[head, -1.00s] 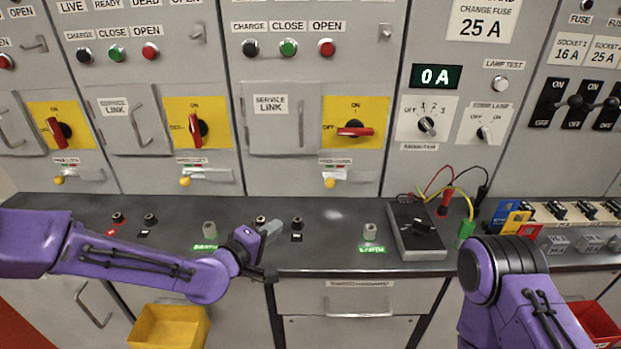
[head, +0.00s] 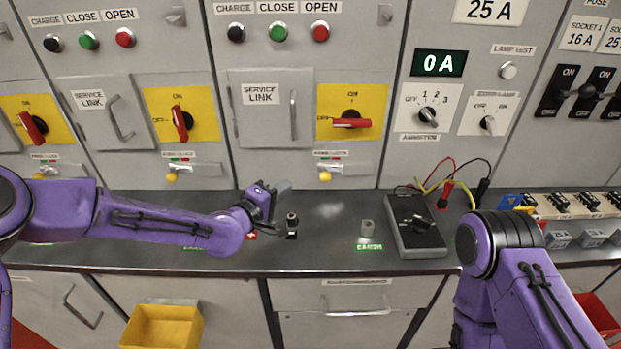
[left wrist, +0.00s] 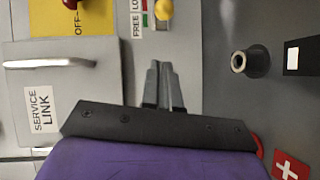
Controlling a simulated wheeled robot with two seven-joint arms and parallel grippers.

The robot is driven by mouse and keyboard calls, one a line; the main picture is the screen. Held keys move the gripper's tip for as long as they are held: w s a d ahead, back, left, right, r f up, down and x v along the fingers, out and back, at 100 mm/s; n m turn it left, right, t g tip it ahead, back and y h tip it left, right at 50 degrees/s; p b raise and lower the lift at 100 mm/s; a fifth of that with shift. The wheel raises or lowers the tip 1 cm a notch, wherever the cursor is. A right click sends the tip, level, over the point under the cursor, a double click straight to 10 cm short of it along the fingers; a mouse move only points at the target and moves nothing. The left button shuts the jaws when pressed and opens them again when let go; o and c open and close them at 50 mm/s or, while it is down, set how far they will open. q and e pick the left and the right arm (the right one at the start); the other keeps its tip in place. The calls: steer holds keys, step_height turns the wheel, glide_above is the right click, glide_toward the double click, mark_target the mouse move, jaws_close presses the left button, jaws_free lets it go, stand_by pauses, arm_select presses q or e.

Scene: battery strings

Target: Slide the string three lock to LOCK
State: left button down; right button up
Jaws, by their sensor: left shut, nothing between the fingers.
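The string three lock is a small pale slide with a yellow knob (head: 325,176), below the yellow switch plate of the rightmost service-link panel. In the head view the knob sits at the left of its slide. In the left wrist view the yellow knob (left wrist: 168,8) is at the top edge, beside a partly cut label reading FREE and LO with green and red marks. My left gripper (head: 284,187) is below and left of the knob, above the bench. In the left wrist view its fingers (left wrist: 162,85) are together, empty and apart from the knob. My right gripper is out of view.
A red rotary handle (head: 350,123) is above the lock. A service link door (head: 270,130) with a handle is to its left. A grey meter box (head: 416,230) with leads lies to the right.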

mark_target(325, 174)
arm_select(q)
steer(key=w+d+p, duration=0.1)
steer(key=d, duration=0.1)
steer(key=w+d+p, duration=0.1)
steer(key=w+d, duration=0.1)
steer(key=w+d+f, duration=0.1)
steer(key=w+d, duration=0.1)
steer(key=shift+d+f+p, duration=0.1)
steer(key=shift+d+p, duration=0.2)
steer(key=shift+p, duration=0.1)
steer(key=shift+d, duration=0.25)
steer(key=shift+f, duration=0.1)
steer(key=shift+a, duration=0.1)
steer(key=shift+w, duration=0.1)
